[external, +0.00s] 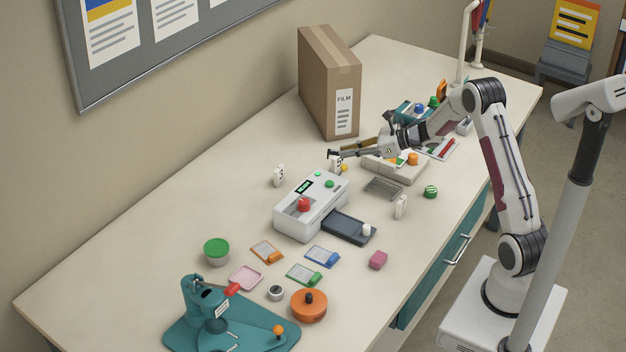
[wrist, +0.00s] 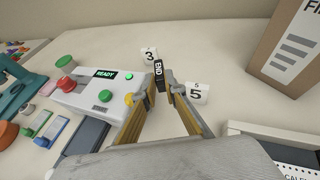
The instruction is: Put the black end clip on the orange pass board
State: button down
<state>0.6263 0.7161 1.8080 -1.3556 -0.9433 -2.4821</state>
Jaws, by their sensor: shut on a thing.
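My gripper (external: 340,154) reaches left over the table, behind the white laminator. In the wrist view my gripper (wrist: 160,88) is shut on the black end clip (wrist: 158,72), which is marked END and stands upright between the fingertips. In the external view the clip is small and dark at the fingertips; its height above the table is hard to tell.
The white laminator (external: 300,214) with a dark tray (external: 350,228) stands between my gripper and the boards. Numbered markers 3 (wrist: 148,57) and 5 (wrist: 198,92) stand near the clip. A tall film box (external: 328,85) is behind. A green-topped pot (external: 216,250) and teal press (external: 205,315) flank the boards.

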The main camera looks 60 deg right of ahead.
jog(key=shift+f, duration=2.9)
jog(key=shift+f, duration=1.9)
jog(key=shift+f, duration=0.15)
jog(key=c, duration=2.1)
grip_release()
jog(key=shift+r, duration=0.2)
jog(key=v, duration=1.2)
